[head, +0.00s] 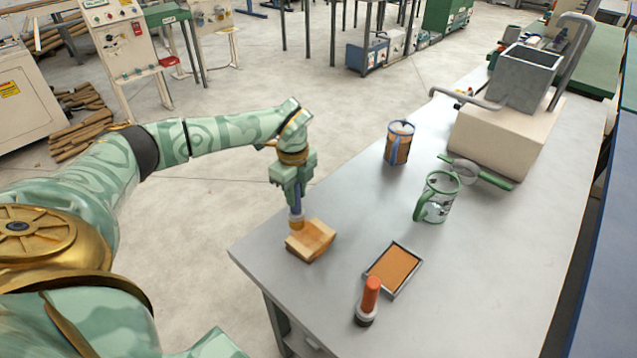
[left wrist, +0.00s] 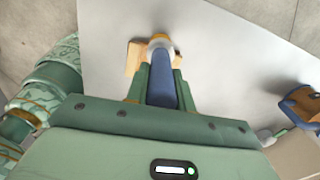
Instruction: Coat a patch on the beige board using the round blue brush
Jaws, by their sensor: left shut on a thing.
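My left gripper (head: 295,190) is shut on the blue handle of the round brush (head: 297,213), which points down. The brush's pale lower end is at the left part of the beige board (head: 314,241); I cannot tell whether it touches. The board lies near the table's left corner. In the left wrist view the blue brush handle (left wrist: 162,80) runs between my gripper's fingers (left wrist: 162,88), and the board (left wrist: 134,58) shows partly behind the brush head. Any coating on the board is hard to make out. My right gripper is not in view.
On the grey table (head: 480,270) stand a tray with an orange-brown surface (head: 393,268), an orange-handled tool (head: 370,295), a clear green-handled mug (head: 437,197) and a blue-trimmed mug (head: 398,143). A strainer (head: 466,170) and a grey metal basin (head: 525,75) are farther back. The table's right front is clear.

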